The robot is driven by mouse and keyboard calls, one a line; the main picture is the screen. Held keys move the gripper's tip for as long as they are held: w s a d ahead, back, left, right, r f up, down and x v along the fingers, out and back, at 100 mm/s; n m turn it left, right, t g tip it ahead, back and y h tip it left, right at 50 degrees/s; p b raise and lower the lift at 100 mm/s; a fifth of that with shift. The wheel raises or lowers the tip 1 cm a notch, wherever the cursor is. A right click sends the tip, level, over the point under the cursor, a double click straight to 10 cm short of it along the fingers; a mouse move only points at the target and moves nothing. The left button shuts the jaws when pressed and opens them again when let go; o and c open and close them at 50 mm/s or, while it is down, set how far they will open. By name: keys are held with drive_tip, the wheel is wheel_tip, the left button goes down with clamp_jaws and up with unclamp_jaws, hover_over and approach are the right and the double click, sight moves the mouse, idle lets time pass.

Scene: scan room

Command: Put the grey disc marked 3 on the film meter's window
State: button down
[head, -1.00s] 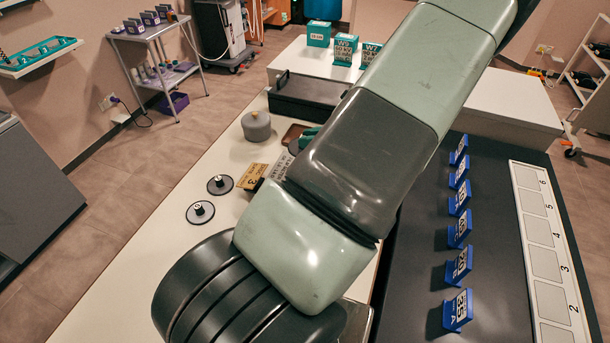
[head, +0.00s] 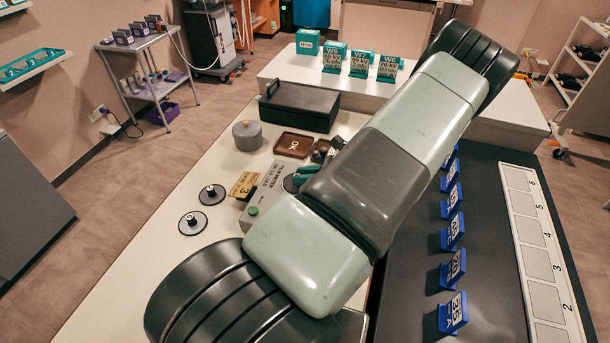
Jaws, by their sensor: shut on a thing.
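The film meter (head: 264,192) is a grey box with printed lettering and a green button, left of my arm on the pale bench. Its far right end is partly hidden, and I cannot make out its window. My teal gripper (head: 302,173) is mostly hidden behind my arm. It is shut on a dark grey disc (head: 290,184), held beside or over the meter's right side; I cannot tell whether they touch. The disc's marking is not legible. Two more dark discs with knobs, one farther (head: 212,194) and one nearer (head: 193,222), lie left of the meter.
A yellow card (head: 244,184) with a 3 lies against the meter's left. A grey lidded pot (head: 247,135), a brown OK tray (head: 293,144) and a black box (head: 300,107) stand behind. Blue tagged stands (head: 451,233) line the dark surface at right. The bench's front left is clear.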

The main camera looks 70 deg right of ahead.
drive_tip(key=shift+f, duration=0.1)
drive_tip(key=c, duration=1)
unclamp_jaws()
drive_tip(key=v, duration=1.2)
